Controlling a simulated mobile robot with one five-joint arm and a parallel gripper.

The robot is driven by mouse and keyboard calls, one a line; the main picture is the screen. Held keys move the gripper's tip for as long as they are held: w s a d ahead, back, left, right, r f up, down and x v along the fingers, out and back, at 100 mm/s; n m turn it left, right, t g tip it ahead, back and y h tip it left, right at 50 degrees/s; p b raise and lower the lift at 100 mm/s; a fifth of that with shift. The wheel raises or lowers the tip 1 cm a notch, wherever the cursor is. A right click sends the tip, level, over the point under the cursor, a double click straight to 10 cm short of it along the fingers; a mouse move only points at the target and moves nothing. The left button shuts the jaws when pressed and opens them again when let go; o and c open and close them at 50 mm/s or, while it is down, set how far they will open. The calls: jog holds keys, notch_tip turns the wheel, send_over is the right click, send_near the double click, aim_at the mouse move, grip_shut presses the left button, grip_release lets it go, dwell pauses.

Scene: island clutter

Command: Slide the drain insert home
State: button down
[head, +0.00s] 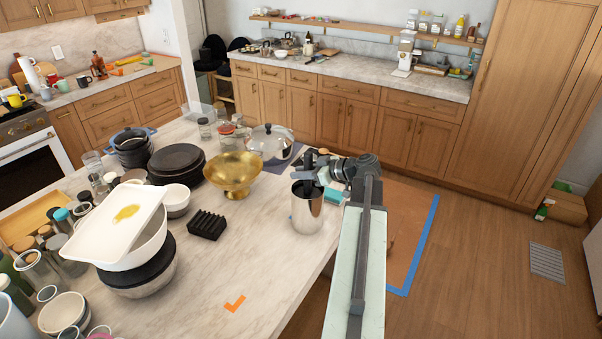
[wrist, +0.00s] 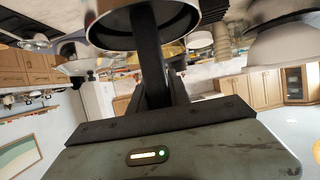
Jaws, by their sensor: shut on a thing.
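A shiny steel cylinder (head: 307,212) is at the island's right side, close to its edge. My gripper (head: 306,186) is at its upper rim and appears shut on it. In the wrist view the round dark opening of the steel cylinder (wrist: 112,30) shows at the top, with a black finger across it. Whether its base touches the counter is unclear. A black ribbed block (head: 207,225) lies on the counter to its left. No label or shape shows for certain which piece is the drain insert.
A gold bowl (head: 233,172), a lidded steel pot (head: 272,141) and dark stacked pans (head: 176,162) stand behind. White bowls and jars crowd the left. A teal block (head: 333,196) lies beside the cylinder.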

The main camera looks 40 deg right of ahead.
aim_at(311, 181)
jog(key=shift+f+b, duration=1.85)
jog(key=shift+f, duration=0.1)
jog(key=c, duration=1.1)
grip_release()
jog(key=shift+r, duration=0.1)
jog(key=p+v, duration=0.3)
jog(key=v, duration=0.4)
jog(key=shift+s+d+r, duration=0.1)
jog(key=shift+s+r, duration=0.05)
jog(key=shift+s, duration=0.3)
